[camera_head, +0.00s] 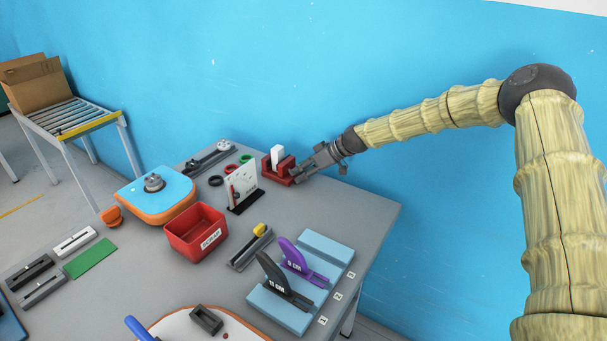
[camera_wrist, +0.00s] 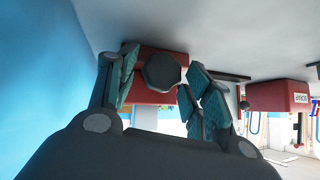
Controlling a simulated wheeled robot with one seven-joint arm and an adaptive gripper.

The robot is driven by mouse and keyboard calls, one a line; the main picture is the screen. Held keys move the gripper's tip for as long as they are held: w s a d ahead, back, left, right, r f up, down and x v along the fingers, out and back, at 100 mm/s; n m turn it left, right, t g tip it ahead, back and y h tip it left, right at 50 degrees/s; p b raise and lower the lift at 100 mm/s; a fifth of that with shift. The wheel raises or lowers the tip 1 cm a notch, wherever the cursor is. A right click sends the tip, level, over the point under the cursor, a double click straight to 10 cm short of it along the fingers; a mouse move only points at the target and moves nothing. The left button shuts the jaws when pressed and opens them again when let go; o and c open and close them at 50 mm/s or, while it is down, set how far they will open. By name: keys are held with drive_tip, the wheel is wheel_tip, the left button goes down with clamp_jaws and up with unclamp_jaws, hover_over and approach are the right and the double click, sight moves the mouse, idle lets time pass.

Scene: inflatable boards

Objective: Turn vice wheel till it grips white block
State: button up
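The red vice (camera_head: 283,172) stands near the back edge of the grey table. The white block (camera_head: 277,155) stands upright in it; whether the jaws touch it cannot be told. My gripper (camera_head: 297,173) reaches in from the right, at the vice's right end. In the wrist view the dark, many-sided vice wheel (camera_wrist: 160,71) faces me in front of the red vice body (camera_wrist: 155,96). My gripper's fingers (camera_wrist: 160,82) are apart, one on each side of the wheel. A gap shows on the left; contact on the right is unclear. The white block is not clear there.
A white panel (camera_head: 242,184) on a dark base stands left of the vice. Dark, red and green rings (camera_head: 231,169) lie behind it. A red scrap bin (camera_head: 195,232) and a purple upright piece (camera_head: 291,256) are nearer. The blue wall (camera_head: 330,80) is close behind the vice.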

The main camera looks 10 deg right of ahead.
drive_tip(key=shift+s+d+f, duration=0.1)
drive_tip(key=shift+s+f, duration=0.05)
drive_tip(key=shift+f, duration=0.1)
drive_tip(key=v, duration=1.2)
drive_tip(key=w+a+r+g+h+p, duration=0.1)
drive_tip(key=w+a+r+h+p, duration=0.15)
drive_tip(key=a+h+p, duration=0.35)
drive_tip(key=shift+y, duration=0.4)
drive_tip(key=shift+s+p+x, duration=0.2)
drive_tip(key=shift+p+x, duration=0.6)
drive_tip(key=shift+x, duration=0.95)
drive_tip(key=shift+s+p+x, duration=0.15)
drive_tip(key=shift+p+x, duration=0.7)
drive_tip(key=shift+x, duration=0.9)
drive_tip(key=shift+s+p+x, duration=0.2)
drive_tip(key=shift+p+x, duration=0.6)
drive_tip(key=shift+x, duration=0.95)
drive_tip(key=shift+f, duration=0.2)
drive_tip(key=shift+c, duration=0.4)
drive_tip(key=c, duration=1)
